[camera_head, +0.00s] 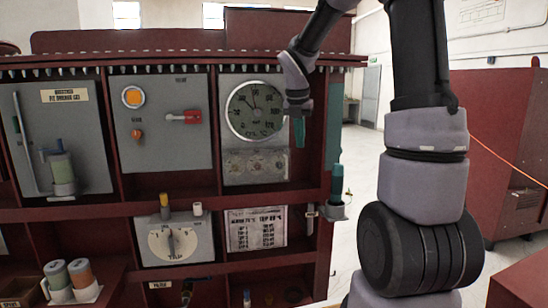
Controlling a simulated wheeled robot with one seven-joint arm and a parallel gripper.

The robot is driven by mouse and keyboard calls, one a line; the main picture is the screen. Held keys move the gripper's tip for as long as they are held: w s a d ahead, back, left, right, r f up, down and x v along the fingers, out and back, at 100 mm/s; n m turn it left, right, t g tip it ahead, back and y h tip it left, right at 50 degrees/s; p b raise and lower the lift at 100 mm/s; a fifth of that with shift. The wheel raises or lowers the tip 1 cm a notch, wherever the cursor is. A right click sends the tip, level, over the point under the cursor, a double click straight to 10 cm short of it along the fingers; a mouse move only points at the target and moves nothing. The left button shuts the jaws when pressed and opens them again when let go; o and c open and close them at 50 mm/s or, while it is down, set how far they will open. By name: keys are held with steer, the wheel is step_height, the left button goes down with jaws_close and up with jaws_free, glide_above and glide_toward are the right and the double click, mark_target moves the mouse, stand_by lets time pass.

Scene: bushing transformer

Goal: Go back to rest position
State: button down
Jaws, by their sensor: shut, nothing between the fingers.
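My gripper (299,130) hangs fingers down in front of the upper right panel of the dark red cabinet (160,210). It is shut, with nothing seen held in it. It is just right of the large round dial gauge (255,110) and overlaps the right edge of that panel. My arm comes in from the top right and bends down to the gripper. Whether the fingers touch the panel cannot be told from this view.
A grey panel holds an orange button and a red-handled switch (190,117). Below are a rotary knob (172,244) and a printed label plate (256,229). A teal cylinder (337,182) sits in a holder on the cabinet's right side. A red cabinet (505,150) stands right.

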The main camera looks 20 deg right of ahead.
steer(key=s+a+r+m+t+y, duration=0.1)
steer(key=s+r+m, duration=0.1)
steer(key=s+m, duration=0.5)
steer(key=s+a+r+m+t+y, duration=0.1)
steer(key=s+a+r+m+t, duration=0.1)
steer(key=s+m, duration=0.6)
steer(key=s+a+r+m+t+y, duration=0.1)
steer(key=s+r+m, duration=0.3)
steer(key=m, duration=1.3)
steer(key=shift+s+a+r+m+t+y, duration=0.3)
steer(key=shift+s+m+t, duration=0.15)
steer(key=shift+s, duration=1.55)
